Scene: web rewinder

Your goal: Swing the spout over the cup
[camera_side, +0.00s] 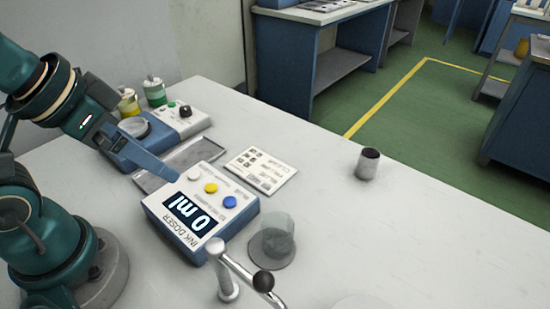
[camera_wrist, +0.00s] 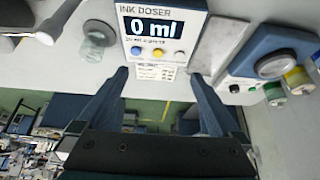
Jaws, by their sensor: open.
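The spout (camera_side: 244,267) is a shiny metal tube on a short post, with a black ball knob (camera_side: 263,281). It stands in front of the ink doser (camera_side: 203,215), beside the cup rather than over it in the side view. It also shows at the upper left of the wrist view (camera_wrist: 55,22). The clear cup (camera_side: 278,235) stands upright on a round grey base; it also shows in the wrist view (camera_wrist: 97,38). My gripper (camera_wrist: 160,75) is open and empty, its fingers apart. In the side view it hangs above the doser's left side, away from the spout.
The doser display reads 0 ml, with white, yellow and blue buttons. A shallow metal tray (camera_side: 182,163), a label card (camera_side: 261,171), a blue-grey device with a round plate (camera_side: 135,128) and ink bottles (camera_side: 154,92) lie beyond. A dark-topped cylinder (camera_side: 368,164) stands at right. The table's right is mostly clear.

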